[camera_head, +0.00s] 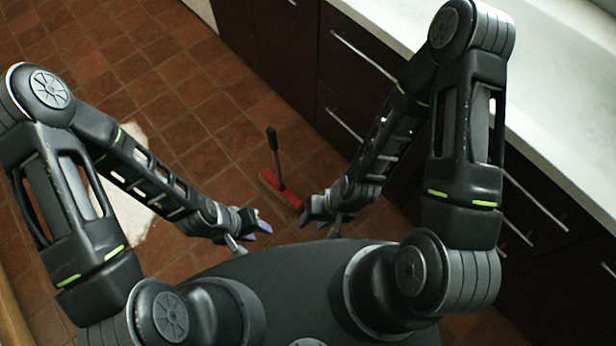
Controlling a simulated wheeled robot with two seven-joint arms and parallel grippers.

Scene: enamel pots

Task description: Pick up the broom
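The broom (281,191) stands on the tiled floor ahead of me, with a red head and a short dark handle (273,150) pointing up. It is in the middle of the head view, beyond both grippers. My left gripper (262,232) is to the left of the broom and nearer to me, apart from it. My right gripper (308,219) is just nearer than the right end of the red head; whether they touch cannot be told. Both grippers are small in the picture, and the gaps between their fingers are not clear.
Dark cabinets with metal handles (362,55) and a white countertop (400,20) run along the right side. A pale flat patch (130,215) lies on the floor at the left, partly behind my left arm. The brown tiled floor (150,60) is clear at the upper left.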

